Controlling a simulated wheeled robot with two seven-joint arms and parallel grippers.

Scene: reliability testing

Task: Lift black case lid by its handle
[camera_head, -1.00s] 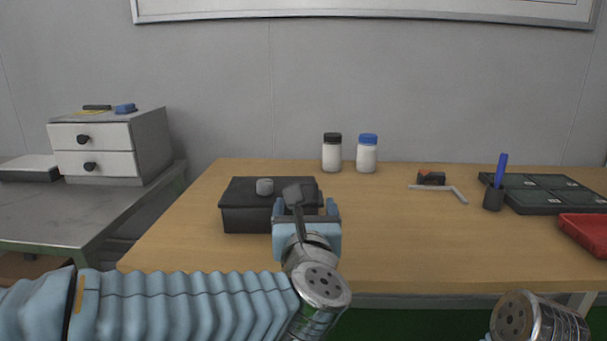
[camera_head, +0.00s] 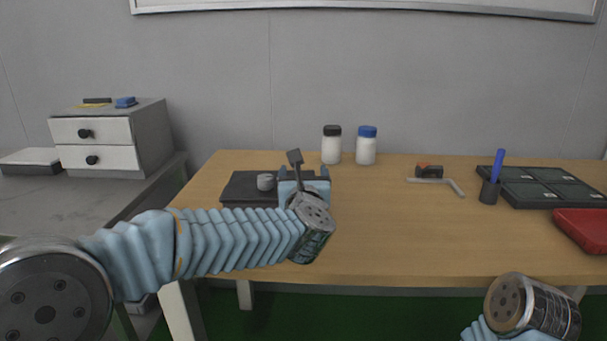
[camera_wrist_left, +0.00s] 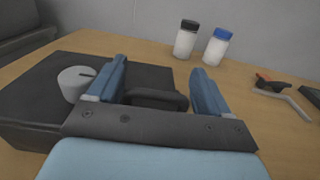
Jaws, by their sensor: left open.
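The black case (camera_head: 240,188) sits at the left of the wooden table with its flat lid down. A grey round knob-like piece (camera_head: 266,182) is on top of the lid; it also shows in the left wrist view (camera_wrist_left: 75,83). A dark handle (camera_wrist_left: 157,98) shows at the case's right side in the left wrist view. My left gripper (camera_head: 303,173) is at the right of the case. In the wrist view its open blue fingers (camera_wrist_left: 157,85) stand on either side of the handle, with a gap on the right. My right gripper is out of view.
Two white bottles, one black-capped (camera_head: 332,146) and one blue-capped (camera_head: 366,147), stand at the back. Farther right are a small black-and-orange item (camera_head: 429,171), a pen holder (camera_head: 489,192), a dark tray (camera_head: 540,205) and a red bin (camera_head: 583,229). The table's middle is clear.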

